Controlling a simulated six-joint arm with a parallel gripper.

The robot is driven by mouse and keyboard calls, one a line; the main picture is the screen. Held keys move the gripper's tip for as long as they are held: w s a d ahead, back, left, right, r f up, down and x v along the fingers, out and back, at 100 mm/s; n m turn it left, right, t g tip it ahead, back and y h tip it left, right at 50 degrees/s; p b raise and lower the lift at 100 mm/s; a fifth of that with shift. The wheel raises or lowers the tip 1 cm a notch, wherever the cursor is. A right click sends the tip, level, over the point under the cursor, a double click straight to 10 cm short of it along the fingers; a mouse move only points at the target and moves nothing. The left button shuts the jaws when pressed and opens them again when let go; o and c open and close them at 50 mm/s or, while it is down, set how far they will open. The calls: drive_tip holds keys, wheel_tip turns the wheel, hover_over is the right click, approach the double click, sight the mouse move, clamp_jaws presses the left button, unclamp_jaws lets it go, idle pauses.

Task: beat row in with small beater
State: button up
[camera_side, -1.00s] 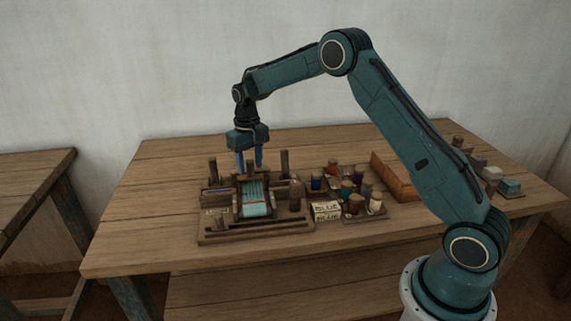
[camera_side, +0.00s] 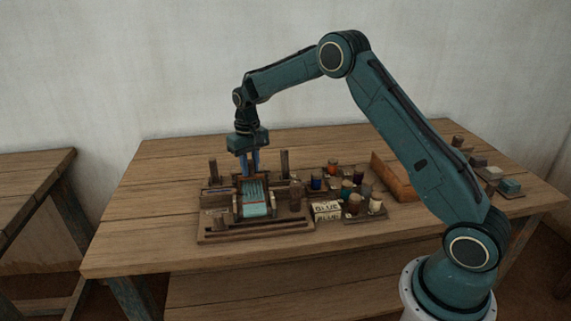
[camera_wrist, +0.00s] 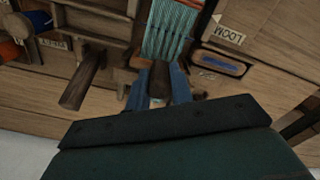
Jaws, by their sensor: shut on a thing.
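The small loom (camera_side: 222,225) stands on the table, with teal warp threads and cloth (camera_side: 254,199) at its middle. In the wrist view the teal threads (camera_wrist: 172,28) run up from just beyond my fingers. My gripper (camera_side: 250,168) points down at the back of the loom. In the wrist view my gripper (camera_wrist: 159,80) has its blue fingers shut on a small brown wooden piece, which looks like the small beater (camera_wrist: 159,78). Its lower end is close to the threads; I cannot tell whether it touches them.
Wooden posts (camera_side: 285,164) rise beside the gripper. A shuttle-like piece with blue thread (camera_wrist: 219,63) lies beside the threads. Several colored spools or jars (camera_side: 346,187) and a labelled box (camera_side: 326,210) stand right of the loom. The front of the table (camera_side: 150,255) is clear.

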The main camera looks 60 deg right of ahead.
drive_tip(key=s+a, duration=0.6)
idle(1.3)
idle(0.4)
drive_tip(key=shift+w+d, duration=1.35)
drive_tip(key=shift+w, duration=0.15)
drive_tip(key=shift+w+d, duration=1.3)
drive_tip(key=shift+w, duration=0.2)
drive_tip(key=o, duration=0.6)
drive_tip(key=shift+o, duration=1.1)
drive_tip(key=shift+s, duration=0.1)
